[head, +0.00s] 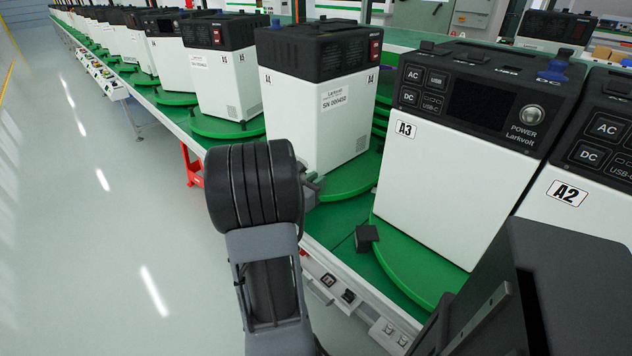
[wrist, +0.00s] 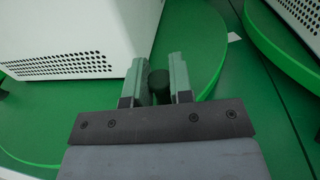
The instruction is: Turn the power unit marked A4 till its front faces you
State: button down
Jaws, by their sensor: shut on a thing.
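The power unit marked A4 (head: 315,130) is a white box with a black top, upright on a round green turntable (head: 350,182). The faces towards me carry a serial label and a red switch; its display front is hidden. In the wrist view its white lower side (wrist: 75,25) and vent holes are at upper left, and the turntable (wrist: 205,50) lies under the jaws. My gripper (head: 312,186) is low beside the unit. In the wrist view its jaws (wrist: 158,85) are shut on a dark upright peg (wrist: 158,80) near the turntable's edge.
Unit A3 (head: 450,180) stands close on the right with its display front towards me; its turntable has a black knob (head: 367,238). Unit A2 (head: 590,200) is beyond it. More units (head: 220,75) line the bench to the left. The grey floor (head: 100,220) is clear.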

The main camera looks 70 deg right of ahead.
jog(key=c, duration=1)
grip_release()
jog(key=shift+c, duration=0.2)
jog(key=shift+a, duration=0.15)
jog(key=p+v, duration=0.1)
jog(key=v, duration=1.2)
jog(key=shift+a, duration=0.3)
jog(key=shift+w, duration=0.1)
jog(key=s+a+f+m+g+y+p, duration=0.1)
jog(key=a+m+y+p, duration=0.1)
jog(key=a+m+y, duration=0.35)
jog(key=s+a+f+m+y+p, duration=0.2)
jog(key=a+m+y, duration=0.2)
jog(key=m+y, duration=0.15)
jog(key=w+a+r+m+t+y+p, duration=0.1)
jog(key=w+a+r+t+y+p, duration=0.1)
jog(key=a+r, duration=0.5)
jog(key=w+a+r+m+t+y+p, duration=0.1)
jog(key=w+a+r+t+y+p, duration=0.1)
jog(key=w+a+r+t+p, duration=0.2)
jog(key=w+a+r+m+t+y+p, duration=0.1)
jog(key=w+a+r+t+y+p, duration=0.1)
jog(key=a+r+p, duration=0.5)
jog(key=w+a+r+t, duration=0.1)
jog(key=a+r, duration=0.2)
jog(key=shift+w+r+m+t+y, duration=0.2)
jog(key=shift+r+m+t+y, duration=0.05)
jog(key=shift+m+t+y, duration=0.05)
